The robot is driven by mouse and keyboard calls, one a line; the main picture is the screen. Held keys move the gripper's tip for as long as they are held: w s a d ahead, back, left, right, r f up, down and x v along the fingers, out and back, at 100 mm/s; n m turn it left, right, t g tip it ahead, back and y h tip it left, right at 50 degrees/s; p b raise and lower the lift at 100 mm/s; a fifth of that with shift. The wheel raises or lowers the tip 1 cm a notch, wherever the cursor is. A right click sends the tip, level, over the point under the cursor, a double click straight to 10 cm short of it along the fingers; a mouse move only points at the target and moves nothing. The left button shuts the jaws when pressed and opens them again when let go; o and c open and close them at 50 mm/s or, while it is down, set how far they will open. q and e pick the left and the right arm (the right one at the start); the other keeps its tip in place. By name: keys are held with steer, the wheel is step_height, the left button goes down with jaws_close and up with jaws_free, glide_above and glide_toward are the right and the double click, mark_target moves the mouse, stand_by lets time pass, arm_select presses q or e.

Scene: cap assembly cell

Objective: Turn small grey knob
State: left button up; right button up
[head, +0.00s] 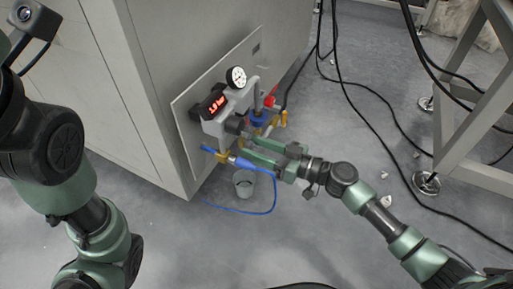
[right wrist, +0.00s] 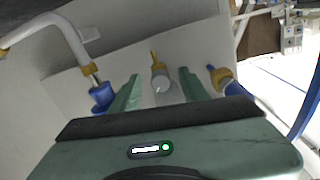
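A small grey knob (right wrist: 160,82) with a brass stem shows in the right wrist view, in front of a light grey panel. My right gripper (right wrist: 158,76) is open, with one green finger on each side of the knob in that view and a visible gap on both sides. I cannot tell how deep the knob sits between the fingertips. In the head view my right gripper (head: 244,150) reaches from the right to the lower part of the panel assembly, and its fingers hide the small knob. My left arm shows at the left, but its gripper is out of view.
The panel (head: 188,108) on the cabinet carries a red-lit display (head: 212,104), a round gauge (head: 236,77), grey piping and blue and brass fittings. A grey bucket (head: 244,186) stands below. A blue hose and black cables lie on the floor. A metal frame (head: 470,110) stands at right.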

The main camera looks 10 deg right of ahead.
jaws_close()
steer(key=shift+m, duration=0.7)
jaws_free()
steer(key=p+v, duration=0.2)
steer(key=v, duration=0.6)
